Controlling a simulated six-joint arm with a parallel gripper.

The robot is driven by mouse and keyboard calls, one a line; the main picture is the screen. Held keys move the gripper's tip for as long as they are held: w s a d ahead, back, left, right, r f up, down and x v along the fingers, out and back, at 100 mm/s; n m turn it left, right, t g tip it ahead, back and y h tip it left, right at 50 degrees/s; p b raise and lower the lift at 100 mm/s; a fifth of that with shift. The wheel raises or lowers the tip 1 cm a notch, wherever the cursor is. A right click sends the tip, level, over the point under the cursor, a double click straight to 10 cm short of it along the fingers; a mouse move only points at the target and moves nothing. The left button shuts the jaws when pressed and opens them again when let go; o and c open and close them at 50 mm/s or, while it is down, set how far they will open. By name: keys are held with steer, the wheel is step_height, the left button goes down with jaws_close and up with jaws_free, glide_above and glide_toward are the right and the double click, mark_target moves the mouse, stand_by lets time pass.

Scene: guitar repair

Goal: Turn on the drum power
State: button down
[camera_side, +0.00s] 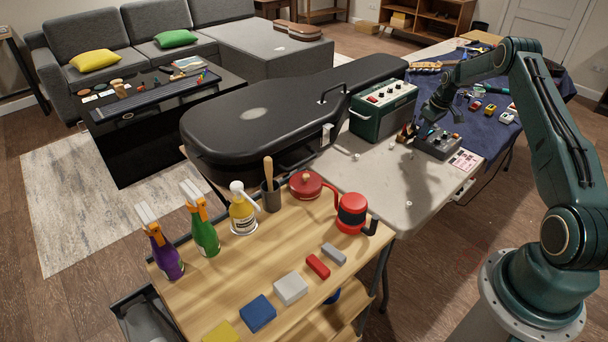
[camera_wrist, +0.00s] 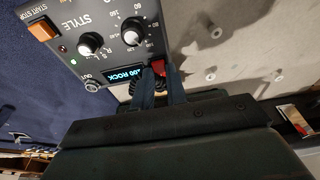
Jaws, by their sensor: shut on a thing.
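The drum machine (camera_side: 438,143) is a dark grey box on the light table, at the right in the side view. The fingers partly hide the switch. In the side view my gripper (camera_side: 425,128) is at the drum machine's far left end, its tips too small to make out.
A green amplifier (camera_side: 383,108) stands close to the left of the drum machine. A black guitar case (camera_side: 260,115) lies further left. A printed card (camera_side: 464,160) lies to the right. The table (camera_side: 385,185) in front is mostly clear. A blue cloth (camera_side: 495,95) with small items lies behind.

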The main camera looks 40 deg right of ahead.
steer(key=shift+w+g, duration=0.2)
steer(key=shift+g, duration=0.6)
steer(key=c, duration=1.4)
jaws_free()
step_height(320, 180, up, 14)
steer(key=shift+s, duration=0.45)
steer(key=shift+f, duration=0.1)
